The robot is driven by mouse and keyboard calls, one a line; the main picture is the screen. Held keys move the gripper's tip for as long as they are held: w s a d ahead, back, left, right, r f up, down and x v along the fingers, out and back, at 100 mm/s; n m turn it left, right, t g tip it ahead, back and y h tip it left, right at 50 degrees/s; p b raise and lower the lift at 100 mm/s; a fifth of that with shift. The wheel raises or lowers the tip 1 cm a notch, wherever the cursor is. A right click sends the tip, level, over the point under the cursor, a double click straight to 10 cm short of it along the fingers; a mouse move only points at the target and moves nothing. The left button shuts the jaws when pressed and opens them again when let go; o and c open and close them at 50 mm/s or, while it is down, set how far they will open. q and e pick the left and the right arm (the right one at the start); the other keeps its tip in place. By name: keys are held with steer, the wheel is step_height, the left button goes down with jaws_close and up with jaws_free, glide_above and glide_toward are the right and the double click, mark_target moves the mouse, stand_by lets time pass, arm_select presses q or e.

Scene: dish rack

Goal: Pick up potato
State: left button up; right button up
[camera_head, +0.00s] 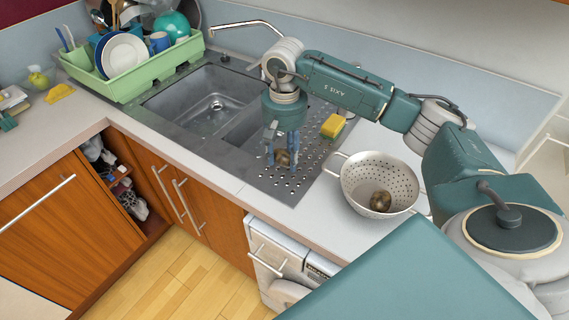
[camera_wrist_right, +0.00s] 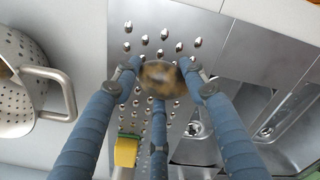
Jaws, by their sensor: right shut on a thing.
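A brown potato (camera_head: 283,157) is between the blue fingers of my right gripper (camera_head: 282,165), over the perforated drainboard (camera_head: 262,186) of the sink. In the right wrist view the potato (camera_wrist_right: 158,77) sits at the fingertips of the right gripper (camera_wrist_right: 160,75), which is shut on it. Whether the potato touches the drainboard is hard to tell. A second brown potato (camera_head: 380,200) lies in the metal colander (camera_head: 352,176) on the counter to the right. My left gripper is not in view.
A yellow-green sponge (camera_head: 332,126) lies on the drainboard behind the gripper. Sink basins (camera_head: 208,102) are to the left. A green dish rack (camera_head: 130,80) with plates and cups stands at the back left. The faucet (camera_head: 240,24) is behind the sink.

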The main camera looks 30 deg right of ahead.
mark_target(284, 152)
step_height(284, 152, up, 8)
steer(key=shift+w+f+b, duration=0.1)
steer(key=shift+b, duration=0.8)
step_height(284, 152, up, 7)
steer(key=s+d+r+p, duration=0.3)
steer(key=s+d, duration=0.2)
steer(key=s, duration=0.4)
steer(key=s+d+f+b, duration=0.7)
steer(key=s+d+b, duration=0.1)
steer(key=s+b, duration=0.3)
steer(key=shift+s, duration=0.6)
steer(key=shift+d+r, duration=0.1)
